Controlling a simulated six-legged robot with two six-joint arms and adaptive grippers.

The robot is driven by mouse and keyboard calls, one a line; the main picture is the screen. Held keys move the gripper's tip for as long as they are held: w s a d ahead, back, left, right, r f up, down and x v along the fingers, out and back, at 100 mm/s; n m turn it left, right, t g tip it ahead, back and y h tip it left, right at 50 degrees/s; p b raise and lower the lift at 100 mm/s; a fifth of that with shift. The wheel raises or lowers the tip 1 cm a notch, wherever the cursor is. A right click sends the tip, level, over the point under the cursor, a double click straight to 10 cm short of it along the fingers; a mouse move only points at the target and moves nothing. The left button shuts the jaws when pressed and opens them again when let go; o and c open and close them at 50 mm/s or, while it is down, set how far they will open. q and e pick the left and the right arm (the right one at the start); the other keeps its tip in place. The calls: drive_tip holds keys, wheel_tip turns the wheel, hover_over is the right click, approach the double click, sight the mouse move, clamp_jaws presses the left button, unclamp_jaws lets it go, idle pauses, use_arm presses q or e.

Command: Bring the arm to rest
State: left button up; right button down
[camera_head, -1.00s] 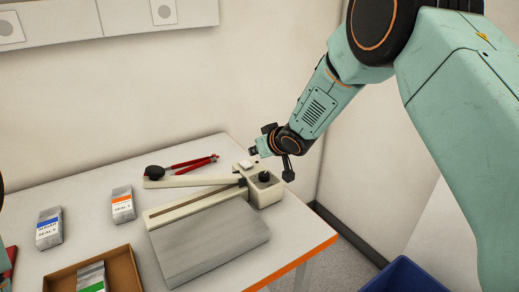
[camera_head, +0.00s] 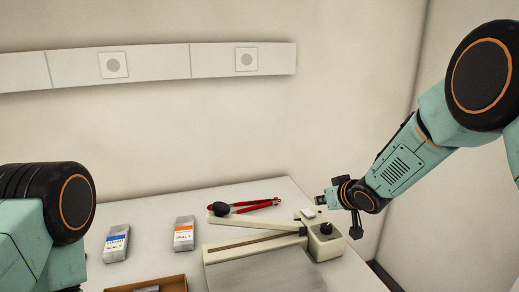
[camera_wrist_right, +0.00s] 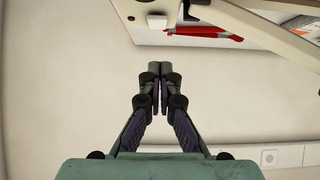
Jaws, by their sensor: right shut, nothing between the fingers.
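My right arm comes in from the right in the head view. Its gripper (camera_head: 322,200) is above the far right part of the table, beside the pale sealing machine (camera_head: 325,242), and shows small there. In the right wrist view the fingers of the right gripper (camera_wrist_right: 161,95) are together and hold nothing. Whether the gripper touches the machine cannot be told. Part of my left arm shows at the left edge of the head view; its gripper is out of view.
The white table (camera_head: 150,245) holds a blue-labelled packet (camera_head: 116,243), an orange-labelled packet (camera_head: 184,233), a cardboard box (camera_head: 172,285) and red-handled pliers (camera_head: 258,205). A wall strip with sockets (camera_head: 150,65) runs behind.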

hover_over(310, 215)
drive_tip(key=s, duration=0.1)
drive_tip(key=f, duration=0.3)
drive_tip(key=shift+d+f, duration=0.2)
drive_tip(key=shift+f, duration=0.15)
drive_tip(key=shift+r+b, duration=0.15)
drive_tip(key=shift+b, duration=0.5)
drive_tip(key=shift+w+a+r+b, duration=0.15)
drive_tip(key=shift+r+b, duration=0.1)
drive_tip(key=shift+b, duration=0.4)
drive_tip(key=shift+w+r+b, duration=0.2)
drive_tip(key=shift+w+b, duration=0.1)
drive_tip(key=shift+b, duration=0.4)
drive_tip(key=shift+s+r, duration=0.2)
drive_tip(key=shift+r, duration=0.1)
drive_tip(key=v, duration=0.3)
drive_tip(key=shift+s+r+b, duration=0.2)
drive_tip(key=shift+s+b, duration=0.05)
drive_tip(key=shift+b, duration=0.05)
drive_tip(key=shift+w, duration=0.1)
drive_tip(key=shift+w+f, duration=0.1)
drive_tip(key=shift+f, duration=0.05)
